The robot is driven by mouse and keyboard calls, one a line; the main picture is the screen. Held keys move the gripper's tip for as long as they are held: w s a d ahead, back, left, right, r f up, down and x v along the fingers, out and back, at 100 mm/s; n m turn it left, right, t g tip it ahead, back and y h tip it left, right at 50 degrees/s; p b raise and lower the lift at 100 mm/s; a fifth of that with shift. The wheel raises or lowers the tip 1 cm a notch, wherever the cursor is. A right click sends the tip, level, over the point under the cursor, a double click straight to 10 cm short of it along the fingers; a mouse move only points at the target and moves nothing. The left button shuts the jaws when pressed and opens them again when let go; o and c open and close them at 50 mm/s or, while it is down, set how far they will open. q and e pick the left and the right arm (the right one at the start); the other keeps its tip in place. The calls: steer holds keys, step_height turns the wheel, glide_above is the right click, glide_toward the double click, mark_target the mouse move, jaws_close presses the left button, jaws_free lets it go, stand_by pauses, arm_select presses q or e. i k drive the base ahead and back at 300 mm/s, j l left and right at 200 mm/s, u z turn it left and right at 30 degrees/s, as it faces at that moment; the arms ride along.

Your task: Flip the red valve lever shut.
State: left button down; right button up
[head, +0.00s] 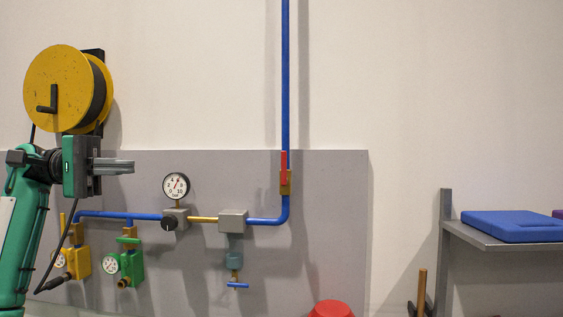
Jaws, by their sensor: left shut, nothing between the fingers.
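The red valve lever (284,167) is on a brass valve body (286,185) in the blue vertical pipe (285,80). The lever stands upright, in line with the pipe. My left gripper (132,167) is at the left of the head view, shut and empty. Its fingers point right, at about the lever's height in the picture, well apart from it. My right gripper is not in view.
A yellow hose reel (62,88) hangs behind my left arm. A pressure gauge (176,186) and a grey box (233,221) sit on the grey panel (330,230). A red round object (331,309) is at the bottom. A shelf (492,240) holds a blue pad (510,226) at right.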

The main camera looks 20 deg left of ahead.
mark_target(284, 179)
steer(key=i, duration=1.15)
